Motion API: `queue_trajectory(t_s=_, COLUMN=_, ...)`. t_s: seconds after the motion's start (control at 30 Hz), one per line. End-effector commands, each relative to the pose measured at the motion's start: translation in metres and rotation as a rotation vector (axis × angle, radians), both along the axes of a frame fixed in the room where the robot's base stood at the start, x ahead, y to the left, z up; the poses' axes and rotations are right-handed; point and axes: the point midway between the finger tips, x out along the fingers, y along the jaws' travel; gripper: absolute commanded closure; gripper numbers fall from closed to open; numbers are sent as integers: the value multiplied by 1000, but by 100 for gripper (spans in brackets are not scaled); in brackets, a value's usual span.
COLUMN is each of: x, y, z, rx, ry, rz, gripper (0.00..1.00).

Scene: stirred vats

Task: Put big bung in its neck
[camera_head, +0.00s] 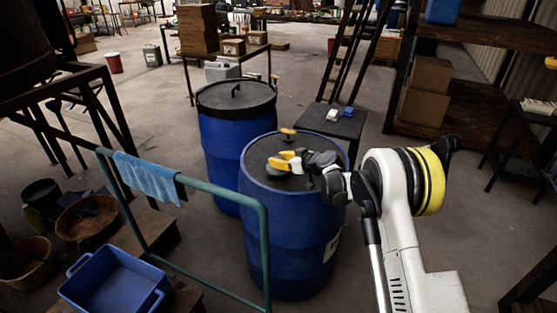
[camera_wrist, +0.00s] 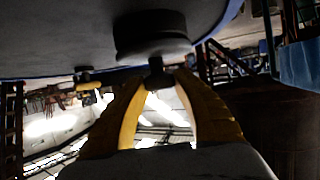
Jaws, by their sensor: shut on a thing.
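The near blue drum (camera_head: 290,240) stands upright with a dark flat lid (camera_head: 258,152). My gripper (camera_head: 277,160) is low over this lid, its yellow fingers pointing left. In the wrist view my gripper (camera_wrist: 158,76) is shut on the narrow stem of the big bung (camera_wrist: 152,34), a dark round plug. The bung's wide body is against or very close to the lid (camera_wrist: 60,38). I cannot tell whether it sits in a neck; no neck opening shows. In the head view the bung is hard to make out against the dark lid.
A smaller yellowish fitting (camera_head: 288,132) stands at the lid's far edge. A second blue drum (camera_head: 222,140) with a black lid is behind left. A green rail (camera_head: 265,250) with a blue cloth (camera_head: 148,177) runs in front. A dark stool (camera_head: 345,124) stands behind right.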

Motion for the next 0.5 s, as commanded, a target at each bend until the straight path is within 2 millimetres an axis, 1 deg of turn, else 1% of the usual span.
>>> queue_trajectory(t_s=0.17, x=0, y=0, z=-7, rx=0, ry=0, rz=0, gripper=98)
queue_trajectory(t_s=0.2, x=0, y=0, z=-6, rx=0, ry=0, rz=0, gripper=55)
queue_trajectory(t_s=0.23, x=0, y=0, z=-5, rx=0, ry=0, rz=0, gripper=48)
queue_trajectory(t_s=0.5, x=0, y=0, z=-5, rx=0, ry=0, rz=0, gripper=48)
